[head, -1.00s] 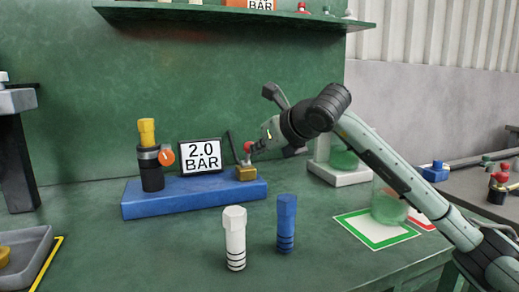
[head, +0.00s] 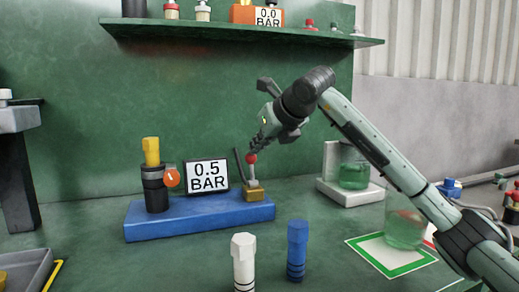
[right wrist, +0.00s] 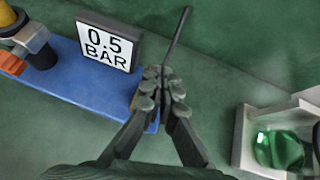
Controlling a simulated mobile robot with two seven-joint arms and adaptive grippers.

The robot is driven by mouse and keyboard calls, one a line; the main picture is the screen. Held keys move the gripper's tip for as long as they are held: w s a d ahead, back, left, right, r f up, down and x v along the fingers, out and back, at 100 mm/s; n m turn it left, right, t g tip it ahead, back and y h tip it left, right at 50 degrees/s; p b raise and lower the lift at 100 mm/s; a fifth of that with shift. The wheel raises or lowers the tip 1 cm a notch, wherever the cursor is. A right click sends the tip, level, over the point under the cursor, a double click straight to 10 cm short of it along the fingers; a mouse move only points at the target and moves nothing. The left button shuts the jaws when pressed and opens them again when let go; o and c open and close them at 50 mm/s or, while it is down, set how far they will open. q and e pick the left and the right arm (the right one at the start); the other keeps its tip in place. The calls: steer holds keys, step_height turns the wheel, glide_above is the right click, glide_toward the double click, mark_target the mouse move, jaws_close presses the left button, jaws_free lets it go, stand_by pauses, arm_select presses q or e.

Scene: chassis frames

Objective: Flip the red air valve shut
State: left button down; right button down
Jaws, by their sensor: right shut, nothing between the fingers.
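The block sits at the right end of a blue base (head: 190,226). My right gripper (head: 258,146) is shut and empty just above the knob; I cannot tell whether they touch. A display (head: 207,175) on the base reads 0.5 BAR. My left gripper is not in view.
A thin dark rod (head: 239,164) rises beside the valve. A black fitting with a yellow top (head: 151,152) and an orange dial stands at the base's left. White (head: 244,262) and blue (head: 297,250) fittings stand in front. A green-liquid jar (head: 354,174) is at right.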

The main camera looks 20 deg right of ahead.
arm_select(q)
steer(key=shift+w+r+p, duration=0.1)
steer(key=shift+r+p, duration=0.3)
steer(key=shift+p, duration=0.05)
arm_select(e)
steer(key=shift+w+r, duration=0.2)
steer(key=shift+r, duration=0.55)
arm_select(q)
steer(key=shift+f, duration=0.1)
